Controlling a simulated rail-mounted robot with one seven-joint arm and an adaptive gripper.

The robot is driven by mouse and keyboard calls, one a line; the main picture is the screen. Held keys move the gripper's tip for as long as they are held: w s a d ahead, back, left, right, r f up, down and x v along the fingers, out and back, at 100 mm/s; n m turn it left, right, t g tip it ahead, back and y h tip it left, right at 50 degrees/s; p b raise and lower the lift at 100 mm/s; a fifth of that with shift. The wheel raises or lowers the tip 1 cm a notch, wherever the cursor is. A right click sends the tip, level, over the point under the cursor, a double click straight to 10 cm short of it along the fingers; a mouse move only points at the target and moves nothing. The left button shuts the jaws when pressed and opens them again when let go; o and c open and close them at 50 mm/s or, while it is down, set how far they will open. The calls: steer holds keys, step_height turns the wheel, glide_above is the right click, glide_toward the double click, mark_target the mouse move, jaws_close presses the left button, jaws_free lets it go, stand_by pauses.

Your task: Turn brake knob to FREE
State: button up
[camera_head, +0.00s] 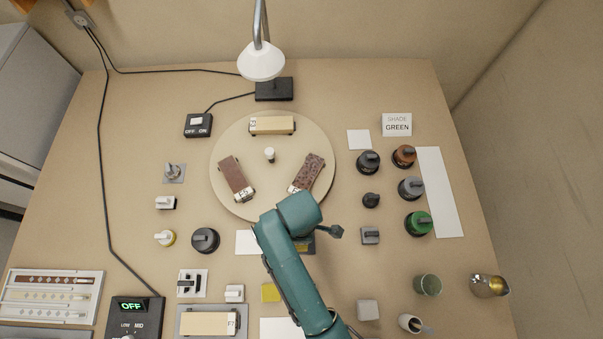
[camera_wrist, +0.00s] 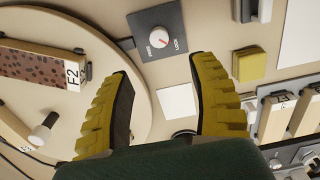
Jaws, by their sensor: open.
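In the wrist view the brake knob (camera_wrist: 158,38) is a small white round dial with a short red mark, on a dark square plate (camera_wrist: 148,22). FREE and LOCK labels are printed on the plate. The red mark appears to lean toward the LOCK side, though it is small. My gripper (camera_wrist: 168,68) is open and empty, its yellow ribbed fingers spread apart on either side of the knob's position in the picture, not touching it. In the head view my arm hides the knob and covers most of its plate (camera_head: 307,245).
The round turntable (camera_head: 270,205) with several wagon-like blocks lies beside the plate. A yellow block (camera_head: 270,292), a white card (camera_head: 246,242) and a grey switch (camera_head: 370,235) are close by. Several dark and coloured knobs (camera_head: 417,222) stand at the right.

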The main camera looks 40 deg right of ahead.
step_height(320, 180, down, 13)
steer(key=b, duration=0.3)
jaws_close()
